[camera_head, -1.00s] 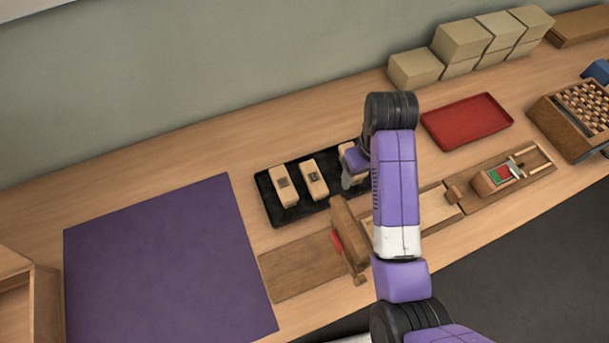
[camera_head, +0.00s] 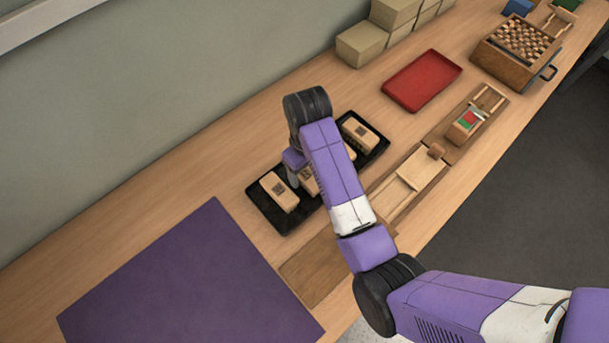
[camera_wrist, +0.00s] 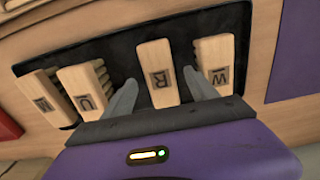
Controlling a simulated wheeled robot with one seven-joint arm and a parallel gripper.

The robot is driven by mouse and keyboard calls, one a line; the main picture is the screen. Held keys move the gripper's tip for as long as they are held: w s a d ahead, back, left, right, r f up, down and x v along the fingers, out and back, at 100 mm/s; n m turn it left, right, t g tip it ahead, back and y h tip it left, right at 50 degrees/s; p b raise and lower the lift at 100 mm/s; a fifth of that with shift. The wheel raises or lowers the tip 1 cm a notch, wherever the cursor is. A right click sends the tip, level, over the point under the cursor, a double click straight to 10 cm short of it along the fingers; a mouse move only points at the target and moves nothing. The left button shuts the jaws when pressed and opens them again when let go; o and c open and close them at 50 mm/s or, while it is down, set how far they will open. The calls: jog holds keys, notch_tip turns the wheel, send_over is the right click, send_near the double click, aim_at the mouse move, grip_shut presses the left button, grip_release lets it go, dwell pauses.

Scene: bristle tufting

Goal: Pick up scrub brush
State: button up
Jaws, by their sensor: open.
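Several wooden block brushes lie in a row on a black tray (camera_head: 268,213). In the wrist view they bear the marks N (camera_wrist: 44,97), U (camera_wrist: 84,92), R (camera_wrist: 158,74) and W (camera_wrist: 216,62); bristles show beside some of them. None is labelled as the scrub brush. My gripper (camera_wrist: 161,93) is open, with one finger on each side of the R brush and nothing clamped. In the head view my gripper (camera_head: 292,172) is over the left part of the tray, between the leftmost brush (camera_head: 279,191) and the one beside it (camera_head: 308,181), which my arm partly hides.
A purple mat (camera_head: 190,285) lies left of the tray. A red tray (camera_head: 422,80), beige boxes (camera_head: 362,43), wooden fixtures (camera_head: 420,168) and a peg-filled wooden box (camera_head: 515,50) stand to the right. A bare table strip runs behind the tray.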

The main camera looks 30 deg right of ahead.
jog(key=shift+f, duration=1.45)
jog(key=shift+c, duration=0.2)
jog(key=c, duration=1.4)
grip_shut()
jog(key=shift+r, duration=0.1)
